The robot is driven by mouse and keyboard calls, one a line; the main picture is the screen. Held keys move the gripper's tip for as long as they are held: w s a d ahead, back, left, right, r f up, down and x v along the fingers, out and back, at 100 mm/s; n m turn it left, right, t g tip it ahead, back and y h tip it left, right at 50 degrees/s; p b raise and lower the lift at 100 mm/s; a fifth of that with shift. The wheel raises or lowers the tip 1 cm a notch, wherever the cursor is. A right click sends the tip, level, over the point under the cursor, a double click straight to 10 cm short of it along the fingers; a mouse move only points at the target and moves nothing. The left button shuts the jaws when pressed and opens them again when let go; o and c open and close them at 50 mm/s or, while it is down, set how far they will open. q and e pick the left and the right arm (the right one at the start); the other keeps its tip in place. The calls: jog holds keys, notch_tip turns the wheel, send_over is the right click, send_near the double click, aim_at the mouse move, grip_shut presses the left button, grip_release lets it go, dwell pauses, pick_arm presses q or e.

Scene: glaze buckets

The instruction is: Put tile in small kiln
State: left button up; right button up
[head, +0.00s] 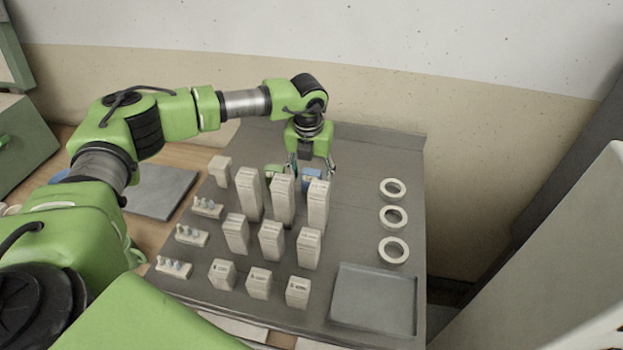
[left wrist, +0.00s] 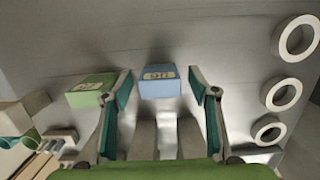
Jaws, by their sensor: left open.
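My left gripper (head: 312,169) is open, pointing down at the back of the dark board, behind the tall pale boxes. A blue block (head: 312,176) with a label lies beneath it; in the left wrist view this block (left wrist: 158,82) sits between the spread fingers (left wrist: 160,95), with no visible grip. A green block (head: 273,170) lies to its left, partly hidden in the head view. Pale labelled boxes stand in rows: tall (head: 283,203), medium (head: 271,241) and small (head: 259,284). I cannot tell which thing is the tile or the small kiln. My right gripper is out of view.
Three white rings (head: 393,217) lie on the right of the board (head: 350,215). A shallow grey tray (head: 375,268) is at the front right. Small racks (head: 191,238) line the left side. The tall boxes stand close in front of my left gripper.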

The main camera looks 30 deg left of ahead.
pick_arm(q)
jog(key=c, duration=1.4)
